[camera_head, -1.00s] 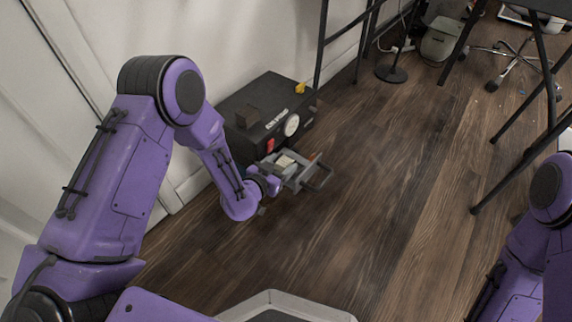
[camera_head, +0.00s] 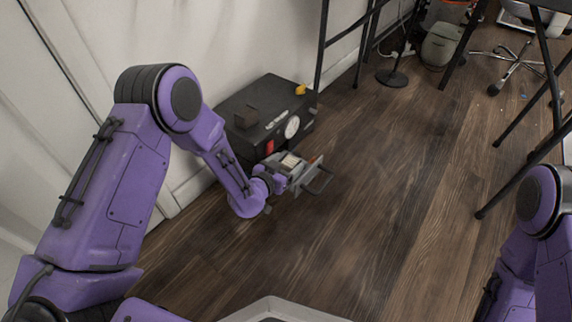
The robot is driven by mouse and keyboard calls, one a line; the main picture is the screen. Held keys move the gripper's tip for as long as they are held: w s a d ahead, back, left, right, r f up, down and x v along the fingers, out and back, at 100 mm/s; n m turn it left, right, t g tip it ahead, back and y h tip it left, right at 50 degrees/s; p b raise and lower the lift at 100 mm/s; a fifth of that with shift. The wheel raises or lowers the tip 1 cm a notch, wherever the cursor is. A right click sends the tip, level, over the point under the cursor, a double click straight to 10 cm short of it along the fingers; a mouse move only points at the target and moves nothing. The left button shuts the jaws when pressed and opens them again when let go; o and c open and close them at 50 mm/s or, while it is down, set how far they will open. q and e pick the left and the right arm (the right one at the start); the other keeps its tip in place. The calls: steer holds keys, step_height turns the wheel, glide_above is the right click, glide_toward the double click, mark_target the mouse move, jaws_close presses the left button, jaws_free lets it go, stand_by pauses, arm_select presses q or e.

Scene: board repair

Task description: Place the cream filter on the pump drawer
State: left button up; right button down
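The pump (camera_head: 264,118) is a dark box on the floor against the wall, with a round white gauge, a red switch and a yellow knob. Its grey pump drawer (camera_head: 309,176) stands out from the front, with a dark handle at its outer end. A small cream block, which looks like the cream filter (camera_head: 290,161), shows at the drawer between the gripper and the pump. My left gripper (camera_head: 282,172) is right at the drawer's near side, beside the cream filter. Its fingers are too small to make out, and whether it holds the filter cannot be told. My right gripper is out of view.
Black table legs (camera_head: 322,45) rise behind the pump, and more legs (camera_head: 530,170) stand at the right. A wheeled chair base (camera_head: 512,58) and a grey-green bin (camera_head: 441,45) are at the back. The wooden floor (camera_head: 390,200) right of the drawer is clear.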

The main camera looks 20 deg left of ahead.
arm_select(q)
steer(key=shift+r, duration=0.1)
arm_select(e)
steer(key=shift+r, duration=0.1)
arm_select(q)
steer(key=p+v, duration=0.4)
steer(key=v, duration=0.8)
steer(key=shift+p, duration=0.35)
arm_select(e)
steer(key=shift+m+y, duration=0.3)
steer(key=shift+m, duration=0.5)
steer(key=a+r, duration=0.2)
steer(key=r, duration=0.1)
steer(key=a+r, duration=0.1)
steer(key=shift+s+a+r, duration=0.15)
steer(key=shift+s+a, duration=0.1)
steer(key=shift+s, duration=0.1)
arm_select(q)
steer(key=shift+r, duration=0.1)
